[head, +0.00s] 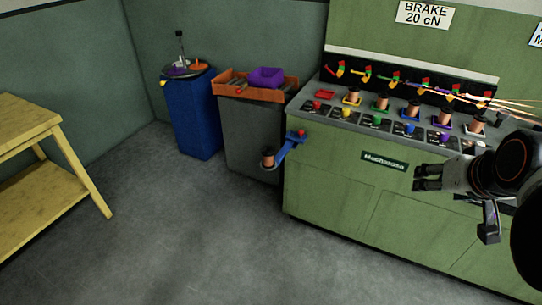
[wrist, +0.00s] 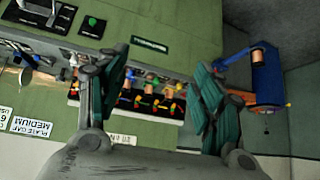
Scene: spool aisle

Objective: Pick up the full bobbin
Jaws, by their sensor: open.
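A copper-wound bobbin (head: 268,157) stands on the end of a blue bracket arm (head: 288,148) at the machine's left end; the bobbin also shows in the wrist view (wrist: 258,57). More copper bobbins stand in a row on the machine top, among them one on a yellow holder (head: 353,94) and one on a green holder (head: 382,102). The red holder (head: 325,94) carries no bobbin. I cannot tell by winding which bobbin is full. My gripper (head: 417,178) is open and empty in front of the machine's right part, apart from every bobbin; its fingers spread in the wrist view (wrist: 162,65).
The green machine (head: 330,190) fills the right. A yellow table (head: 35,150) stands far left. The floor between is clear.

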